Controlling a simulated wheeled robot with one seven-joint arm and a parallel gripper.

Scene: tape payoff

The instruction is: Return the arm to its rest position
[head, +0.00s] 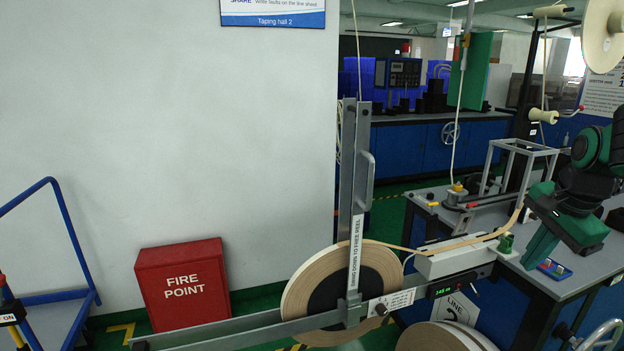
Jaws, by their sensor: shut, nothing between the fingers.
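My arm, green and black, comes in from the right edge. My gripper (532,258) is at its end, above the grey workbench (562,283), pointing down and to the left. Its fingers are shut and hold nothing. It is right of the pale tape strip, and I cannot tell whether it is clear of the bench top.
A large tape reel (300,290) sits behind an upright grey swing bar (346,180). Tape runs from it over a white guide block (455,262) to the bench. A grey wire-like frame (525,150) stands on the bench. A red fire point box (185,285) stands left.

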